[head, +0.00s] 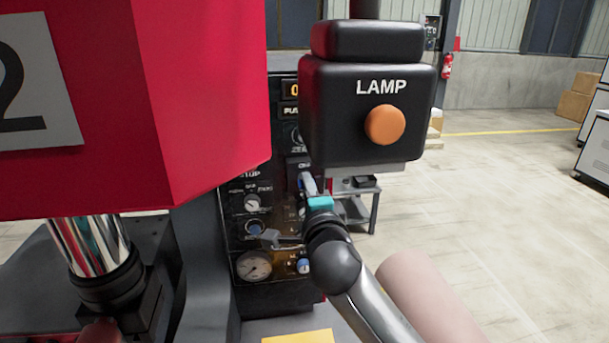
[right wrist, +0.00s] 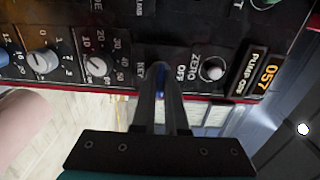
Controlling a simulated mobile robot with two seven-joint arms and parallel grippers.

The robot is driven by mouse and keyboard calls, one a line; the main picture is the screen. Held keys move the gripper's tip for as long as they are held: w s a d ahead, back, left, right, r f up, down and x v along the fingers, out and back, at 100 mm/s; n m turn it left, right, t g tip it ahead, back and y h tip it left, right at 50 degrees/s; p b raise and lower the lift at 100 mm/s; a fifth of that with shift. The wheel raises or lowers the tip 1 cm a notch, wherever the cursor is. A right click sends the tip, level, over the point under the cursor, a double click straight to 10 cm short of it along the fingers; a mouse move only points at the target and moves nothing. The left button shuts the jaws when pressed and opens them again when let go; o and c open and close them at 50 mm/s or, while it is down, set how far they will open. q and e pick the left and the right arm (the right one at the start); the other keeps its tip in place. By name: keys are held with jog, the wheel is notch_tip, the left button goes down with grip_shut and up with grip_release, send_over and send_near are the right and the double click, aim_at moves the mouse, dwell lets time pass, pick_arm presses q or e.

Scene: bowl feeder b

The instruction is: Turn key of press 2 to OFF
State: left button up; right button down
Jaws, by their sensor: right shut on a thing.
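The red press (head: 205,90) with a "2" on a white plate fills the left of the head view. Its black control panel (head: 285,275) stands behind my arm, partly hidden by the lamp box. My right gripper (head: 307,183) is at the panel, just below the lamp box. In the right wrist view its fingers (right wrist: 160,75) are shut on the blue key (right wrist: 160,82), beside the label "KEY". "OFF" and "ZERO" are printed nearby. The fingers hide most of the key, so I cannot tell its exact angle.
The black lamp box (head: 335,135) with an orange button juts out just above my right gripper. Small knobs (right wrist: 97,67) and a gauge (head: 254,266) sit close by on the panel. A grey cart (head: 355,205) stands behind. The floor on the right is open.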

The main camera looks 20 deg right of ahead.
dwell(0.5)
jog(key=n+p, duration=0.1)
jog(key=n, duration=0.2)
jog(key=shift+n, duration=0.3)
jog(key=shift+n+p, duration=0.4)
jog(key=shift+n, duration=0.4)
jog(key=n+p, duration=0.1)
jog(key=n, duration=0.1)
jog(key=shift+n, duration=0.3)
jog(key=shift+n+p, duration=0.45)
jog(key=shift+n, duration=0.75)
